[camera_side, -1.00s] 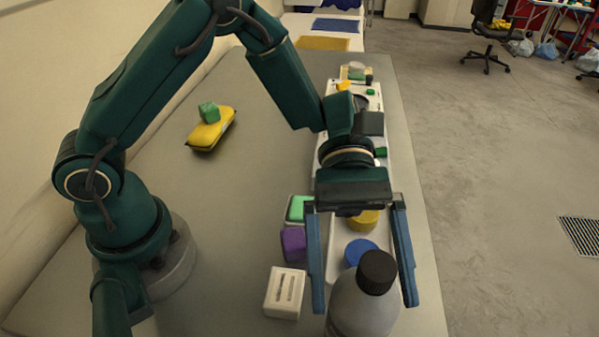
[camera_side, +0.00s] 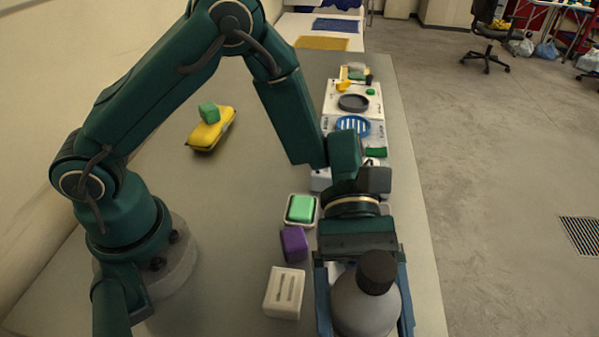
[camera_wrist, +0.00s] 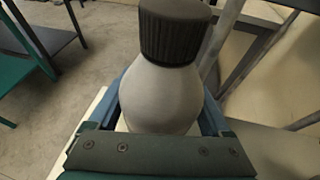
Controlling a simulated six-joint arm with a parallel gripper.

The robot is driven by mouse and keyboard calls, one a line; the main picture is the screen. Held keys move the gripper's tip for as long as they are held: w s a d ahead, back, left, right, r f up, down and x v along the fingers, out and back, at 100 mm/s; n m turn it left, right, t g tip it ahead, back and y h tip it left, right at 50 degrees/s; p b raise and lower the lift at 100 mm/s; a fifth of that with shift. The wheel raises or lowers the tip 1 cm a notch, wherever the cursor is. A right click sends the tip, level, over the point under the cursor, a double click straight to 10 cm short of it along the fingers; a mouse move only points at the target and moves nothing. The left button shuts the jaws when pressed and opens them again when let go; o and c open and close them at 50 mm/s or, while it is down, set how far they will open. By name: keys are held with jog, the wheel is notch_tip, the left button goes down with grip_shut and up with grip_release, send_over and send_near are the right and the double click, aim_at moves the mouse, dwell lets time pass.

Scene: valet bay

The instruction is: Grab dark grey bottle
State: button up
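The dark grey bottle (camera_side: 362,308) with a black cap (camera_side: 376,272) stands upright near the front right of the table. My gripper (camera_side: 364,318) has its blue fingers on both sides of the bottle, spread wide. In the wrist view the bottle (camera_wrist: 160,97) fills the middle between the fingers, with its cap (camera_wrist: 172,32) at the top. The left finger looks very close to the bottle; whether either finger touches it cannot be told. The bottle's base is hidden.
A white block with slots (camera_side: 284,292), a purple block (camera_side: 293,244) and a green block in a white tray (camera_side: 289,222) lie left of my gripper. A yellow pouch with a green cube (camera_side: 209,113) lies farther back. The table's middle is clear.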

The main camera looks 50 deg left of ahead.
grip_shut()
jog(key=shift+r, duration=0.15)
